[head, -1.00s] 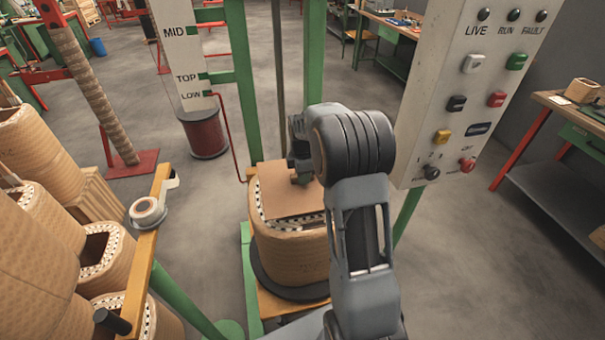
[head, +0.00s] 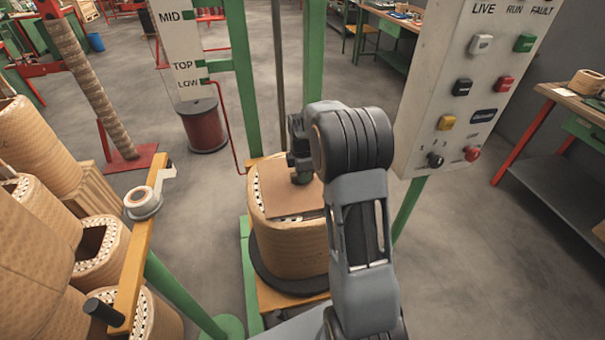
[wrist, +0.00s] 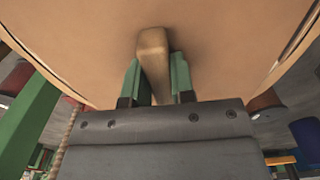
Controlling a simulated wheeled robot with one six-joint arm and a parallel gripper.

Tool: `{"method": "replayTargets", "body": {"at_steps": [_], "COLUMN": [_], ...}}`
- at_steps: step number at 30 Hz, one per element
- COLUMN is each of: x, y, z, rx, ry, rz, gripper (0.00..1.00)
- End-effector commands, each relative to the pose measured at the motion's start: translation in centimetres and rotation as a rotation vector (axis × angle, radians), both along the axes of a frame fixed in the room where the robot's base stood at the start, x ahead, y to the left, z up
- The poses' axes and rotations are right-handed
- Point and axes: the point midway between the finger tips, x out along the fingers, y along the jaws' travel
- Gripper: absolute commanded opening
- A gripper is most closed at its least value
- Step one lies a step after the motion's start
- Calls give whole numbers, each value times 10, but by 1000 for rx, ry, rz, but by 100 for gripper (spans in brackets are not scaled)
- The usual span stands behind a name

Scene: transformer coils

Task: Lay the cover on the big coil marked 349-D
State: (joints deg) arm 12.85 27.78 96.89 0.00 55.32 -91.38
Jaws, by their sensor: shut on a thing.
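The brown cover (head: 286,193) is a flat board over the top of a big tan coil (head: 290,250) in the head view. The coil stands on a dark round base between green posts, and a white-dotted rim shows around the cover's left and front edges. My gripper (head: 301,178) is above the cover. In the wrist view, the green fingers of my gripper (wrist: 157,80) are shut on a wooden grip (wrist: 154,58) on the cover's surface (wrist: 80,35). I cannot tell whether the cover touches the coil. The 349-D mark is not readable.
Several other coils (head: 60,215) crowd the left, beside a yellow bar with a tape roll (head: 142,201). A control panel (head: 470,90) stands at the right. A red drum (head: 204,126) is behind.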

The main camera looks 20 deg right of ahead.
Motion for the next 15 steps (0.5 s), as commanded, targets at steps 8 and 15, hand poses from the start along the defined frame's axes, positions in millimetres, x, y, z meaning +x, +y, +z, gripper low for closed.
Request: {"method": "replayTargets", "body": {"at_steps": [8, 15], "x": [0, 0], "y": [0, 0], "z": [-3, -7], "rx": [0, 0], "ry": [-1, 0], "rz": [0, 0], "gripper": [0, 0]}}
